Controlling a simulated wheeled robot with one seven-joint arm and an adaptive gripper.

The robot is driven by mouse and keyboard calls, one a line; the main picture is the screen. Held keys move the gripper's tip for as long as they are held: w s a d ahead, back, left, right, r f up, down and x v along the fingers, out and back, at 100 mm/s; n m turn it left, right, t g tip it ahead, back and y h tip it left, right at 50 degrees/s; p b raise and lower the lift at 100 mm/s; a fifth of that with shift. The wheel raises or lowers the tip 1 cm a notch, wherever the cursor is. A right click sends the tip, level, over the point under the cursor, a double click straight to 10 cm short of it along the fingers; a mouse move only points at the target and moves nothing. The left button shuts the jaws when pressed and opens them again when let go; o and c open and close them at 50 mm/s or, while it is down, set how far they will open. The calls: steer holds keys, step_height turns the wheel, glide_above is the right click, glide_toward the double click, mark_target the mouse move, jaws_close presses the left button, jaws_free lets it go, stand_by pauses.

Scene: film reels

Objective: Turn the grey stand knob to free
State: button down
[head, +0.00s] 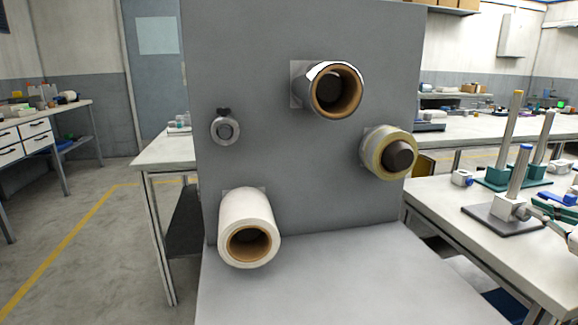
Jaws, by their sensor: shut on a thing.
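The grey stand (480,219) is on the right-hand table, with a dark flat base and an upright grey post (518,175) tipped in blue. A pale collar block (507,208) sits low on the post. The small knob (525,212) is on the right side of this block, and its marking is too small to read. My gripper (533,209) comes in from the right edge, with green-and-dark fingers at the knob. It is shut on the knob, partly covering it. Most of my gripper is outside the picture.
Two teal-based stands (492,184) with tall posts stand just behind the grey stand. A small white-and-blue block (461,178) lies to its left. The grey upright panel (300,165) carries several reels on spindles. The table's front left part (445,210) is clear.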

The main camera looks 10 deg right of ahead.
steer(key=shift+w+a+f, duration=0.2)
steer(key=shift+a+f, duration=0.1)
steer(key=shift+a, duration=0.35)
steer(key=shift+w+a+f, duration=0.2)
steer(key=shift+a+f, duration=0.05)
steer(key=shift+a, duration=0.4)
steer(key=shift+f+b, duration=0.1)
steer(key=shift+b, duration=0.2)
steer(key=shift+a, duration=0.1)
steer(key=shift+a+r, duration=0.15)
steer(key=shift+r, duration=0.15)
steer(key=shift+s+d+r+p, duration=0.1)
steer(key=shift+s+d+p, duration=0.1)
steer(key=shift+s, duration=0.85)
steer(key=shift+s+d+f+p, duration=0.1)
steer(key=shift+s+p, duration=0.1)
steer(key=shift+s, duration=0.8)
steer(key=shift+s+d+r+p, duration=0.1)
steer(key=shift+s+d+p, duration=0.1)
steer(key=shift+s, duration=0.85)
